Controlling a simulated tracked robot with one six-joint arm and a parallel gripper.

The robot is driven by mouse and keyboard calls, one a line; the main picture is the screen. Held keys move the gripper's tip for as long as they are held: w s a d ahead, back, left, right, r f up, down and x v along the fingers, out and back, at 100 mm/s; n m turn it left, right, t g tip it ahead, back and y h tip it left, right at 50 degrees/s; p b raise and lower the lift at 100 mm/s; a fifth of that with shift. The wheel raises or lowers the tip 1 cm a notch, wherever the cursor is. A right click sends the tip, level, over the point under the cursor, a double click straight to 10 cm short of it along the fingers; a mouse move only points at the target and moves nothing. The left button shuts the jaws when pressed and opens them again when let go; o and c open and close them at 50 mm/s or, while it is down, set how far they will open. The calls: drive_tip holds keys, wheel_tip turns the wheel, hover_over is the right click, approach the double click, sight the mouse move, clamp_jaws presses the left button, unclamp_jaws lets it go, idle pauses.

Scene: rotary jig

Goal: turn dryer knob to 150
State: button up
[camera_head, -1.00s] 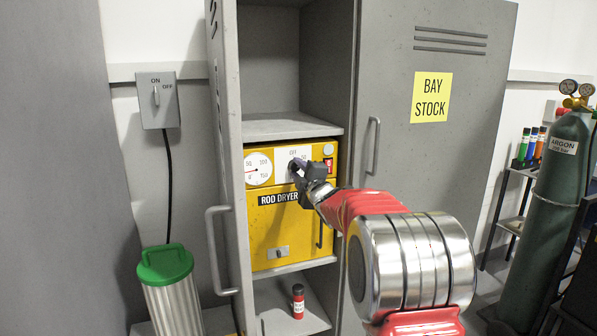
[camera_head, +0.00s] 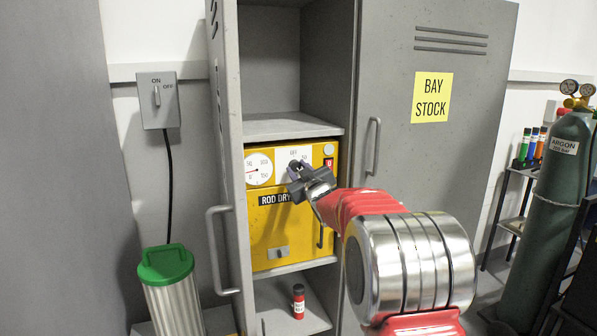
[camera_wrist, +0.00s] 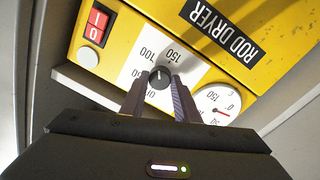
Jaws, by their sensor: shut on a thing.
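The yellow rod dryer (camera_head: 283,230) stands on a shelf in the open cabinet. Its dark round knob (camera_wrist: 159,77) sits on a white dial plate (camera_wrist: 138,70) marked 100 and 150, with OFF partly hidden. A pale mark on the knob seems to point between 100 and 150, but it is small. My gripper (camera_wrist: 161,79) has its two fingers on either side of the knob, shut on it.
The dryer's round gauge (camera_head: 258,170) has a red needle near 0. A red rocker switch (camera_wrist: 98,21) is on the same panel. The cabinet door (camera_head: 430,150) stands to the right of my gripper.

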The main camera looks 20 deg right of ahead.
drive_tip(key=m, duration=0.4)
drive_tip(key=f+m, duration=0.1)
drive_tip(key=m, duration=0.2)
drive_tip(key=shift+g, duration=0.3)
drive_tip(key=o, duration=1)
drive_tip(key=shift+r, duration=0.35)
drive_tip(key=shift+o, duration=0.2)
drive_tip(key=shift+s, duration=0.1)
drive_tip(key=s, duration=1.3)
drive_tip(key=shift+s+a, duration=0.3)
drive_tip(key=shift+a, duration=0.1)
